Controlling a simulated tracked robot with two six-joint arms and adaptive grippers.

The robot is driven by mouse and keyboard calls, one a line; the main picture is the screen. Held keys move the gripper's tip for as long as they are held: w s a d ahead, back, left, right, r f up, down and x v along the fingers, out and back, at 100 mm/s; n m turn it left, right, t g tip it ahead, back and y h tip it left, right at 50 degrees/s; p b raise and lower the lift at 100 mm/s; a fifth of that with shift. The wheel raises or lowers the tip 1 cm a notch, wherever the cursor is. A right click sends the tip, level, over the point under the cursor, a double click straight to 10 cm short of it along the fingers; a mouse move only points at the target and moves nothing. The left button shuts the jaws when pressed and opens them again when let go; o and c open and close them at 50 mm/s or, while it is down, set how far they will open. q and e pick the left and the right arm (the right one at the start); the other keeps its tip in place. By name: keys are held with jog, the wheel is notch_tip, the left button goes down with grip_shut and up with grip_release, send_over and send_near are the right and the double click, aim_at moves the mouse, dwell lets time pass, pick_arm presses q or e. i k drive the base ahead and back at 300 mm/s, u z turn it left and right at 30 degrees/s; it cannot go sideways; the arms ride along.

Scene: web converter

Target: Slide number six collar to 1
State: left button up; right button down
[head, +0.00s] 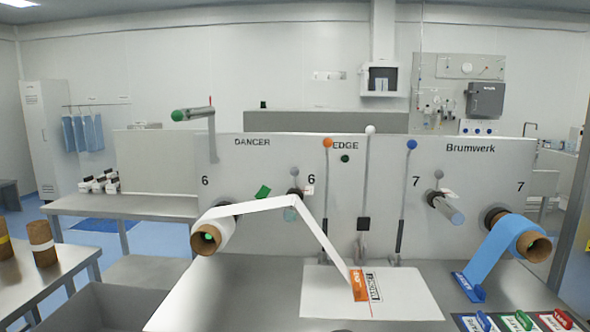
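The grey machine panel (270,170) carries two labels "6" on its left half. Beside the left one, a brown core (206,239) with white web sits on a spindle, with a dark round collar (203,206) behind it against the panel. Near the second "6", a small dark collar-like part (295,191) with a pale tag (307,191) sits on the panel above the white web (270,206). I cannot tell which part is the number six collar, and no scale mark "1" is readable. Neither gripper shows.
The white web runs down to a white plate (400,300) with an orange label. Upright levers (366,180) stand mid-panel. Coloured trays (515,322) lie front right.

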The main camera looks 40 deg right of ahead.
aim_at(294, 171)
jog(key=z, duration=1.65)
jog(key=i, duration=0.1)
jog(key=u, duration=2.95)
jog(key=k, duration=1.65)
jog(key=z, duration=1.05)
jog(key=i, duration=1.05)
jog(key=u, duration=0.1)
